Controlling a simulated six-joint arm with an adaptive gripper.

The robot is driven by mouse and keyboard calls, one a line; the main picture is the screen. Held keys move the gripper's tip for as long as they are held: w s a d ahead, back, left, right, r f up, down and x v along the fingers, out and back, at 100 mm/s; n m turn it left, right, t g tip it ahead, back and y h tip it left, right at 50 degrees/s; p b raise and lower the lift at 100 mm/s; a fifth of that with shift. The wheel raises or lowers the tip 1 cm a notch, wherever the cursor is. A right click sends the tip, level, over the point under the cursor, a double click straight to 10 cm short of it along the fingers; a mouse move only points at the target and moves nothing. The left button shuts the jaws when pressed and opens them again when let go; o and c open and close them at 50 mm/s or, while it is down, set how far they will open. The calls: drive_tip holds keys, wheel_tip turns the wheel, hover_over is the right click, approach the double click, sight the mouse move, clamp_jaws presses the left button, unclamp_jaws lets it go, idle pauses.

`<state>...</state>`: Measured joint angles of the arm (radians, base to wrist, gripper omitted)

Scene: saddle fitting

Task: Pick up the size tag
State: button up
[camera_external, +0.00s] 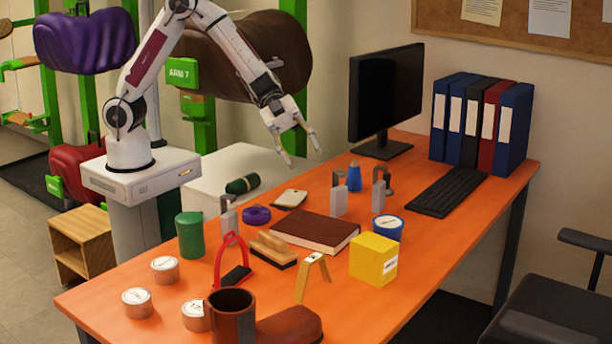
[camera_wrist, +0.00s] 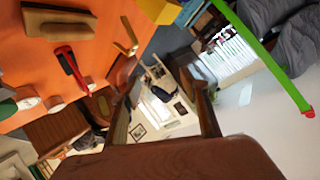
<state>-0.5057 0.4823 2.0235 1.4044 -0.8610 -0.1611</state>
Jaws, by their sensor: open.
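I cannot make out the white piece in the wrist view.
A brown book (camera_external: 315,230), a purple ring (camera_external: 256,215), a dark green roll (camera_external: 242,184) and grey hooked metal pieces (camera_external: 339,198) surround the white piece. A blue bottle (camera_external: 354,177) and a monitor (camera_external: 385,95) stand farther right. A red stirrup (camera_external: 232,262) stands nearer.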

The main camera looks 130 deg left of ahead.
drive_tip(key=s+d+f+m+g+h, duration=0.2)
drive_tip(key=s+d+f+g+h, duration=0.1)
drive_tip(key=s+f+h, duration=0.4)
drive_tip(key=m+g+h, duration=0.1)
drive_tip(key=g+h, duration=0.3)
drive_tip(key=h, duration=0.1)
approach(228, 196)
drive_tip(key=d+r, duration=0.1)
drive_tip(key=d, duration=0.1)
drive_tip(key=shift+w, duration=0.15)
drive_tip(key=shift+d, duration=0.1)
drive_tip(key=x, duration=0.2)
drive_tip(key=shift+w+d+f, duration=0.1)
drive_tip(key=shift+d+f, duration=0.05)
drive_tip(key=shift+d, duration=0.15)
drive_tip(key=shift+d, duration=0.1)
drive_tip(key=d, duration=0.2)
drive_tip(key=w+d+f, duration=0.1)
drive_tip(key=shift+d+f, duration=0.1)
drive_tip(key=shift+d, duration=0.25)
drive_tip(key=shift+w+d, duration=0.2)
drive_tip(key=shift+d, duration=0.4)
